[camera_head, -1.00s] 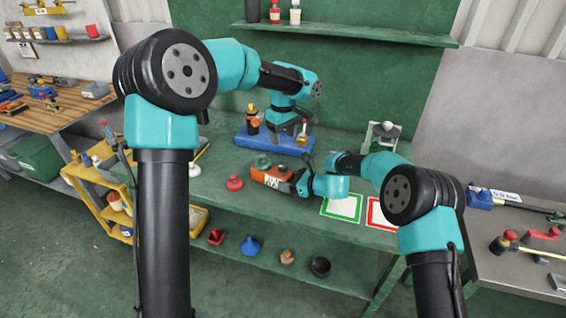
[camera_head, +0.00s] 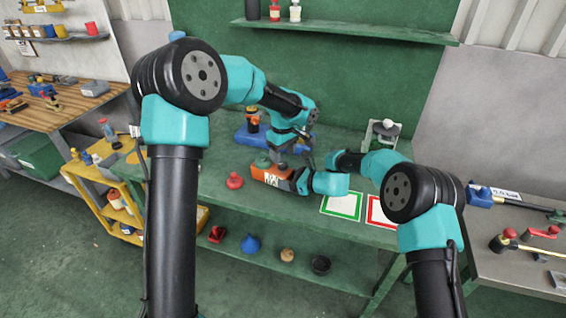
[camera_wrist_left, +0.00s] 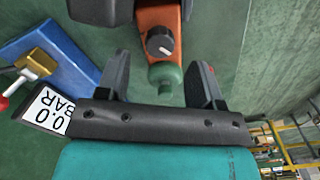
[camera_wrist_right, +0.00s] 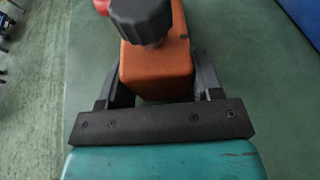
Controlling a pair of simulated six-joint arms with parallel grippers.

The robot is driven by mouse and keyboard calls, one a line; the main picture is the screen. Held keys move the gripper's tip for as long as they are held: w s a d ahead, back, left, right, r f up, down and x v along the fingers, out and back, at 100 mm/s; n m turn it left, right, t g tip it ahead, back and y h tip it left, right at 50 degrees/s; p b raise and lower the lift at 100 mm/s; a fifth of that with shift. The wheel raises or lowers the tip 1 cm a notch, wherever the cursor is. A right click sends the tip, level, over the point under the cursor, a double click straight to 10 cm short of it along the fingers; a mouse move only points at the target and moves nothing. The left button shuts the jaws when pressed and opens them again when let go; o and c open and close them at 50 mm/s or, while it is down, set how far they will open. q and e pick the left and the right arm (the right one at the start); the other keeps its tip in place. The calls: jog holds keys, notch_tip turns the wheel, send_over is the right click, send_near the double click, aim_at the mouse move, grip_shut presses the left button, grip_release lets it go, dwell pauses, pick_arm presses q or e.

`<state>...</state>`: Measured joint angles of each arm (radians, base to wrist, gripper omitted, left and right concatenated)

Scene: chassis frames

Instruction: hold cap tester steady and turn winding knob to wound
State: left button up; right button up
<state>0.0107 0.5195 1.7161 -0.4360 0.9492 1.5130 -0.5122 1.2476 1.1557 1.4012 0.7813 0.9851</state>
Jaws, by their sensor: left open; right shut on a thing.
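The cap tester (camera_head: 268,173) is an orange block with a green round part (camera_head: 262,161), lying on the green bench. My right gripper (camera_head: 296,180) is shut on its orange body (camera_wrist_right: 157,70), one finger on each side. A dark ribbed winding knob (camera_wrist_right: 142,18) stands on top; in the left wrist view this knob (camera_wrist_left: 159,42) shows a white pointer mark. My left gripper (camera_head: 281,150) is open, pointing down over the tester; its fingers (camera_wrist_left: 160,88) lie either side of the green part, apart from the knob. A panel (camera_wrist_left: 46,106) reads 0.0 BAR.
Green-framed (camera_head: 342,206) and red-framed (camera_head: 381,211) white mats lie to the right. A grey stand (camera_head: 381,133) is at the back right.

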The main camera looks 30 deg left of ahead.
aim_at(283, 164)
pick_arm(q)
jog(key=shift+f, duration=2.05)
jog(key=shift+c, duration=0.2)
jog(key=c, duration=0.9)
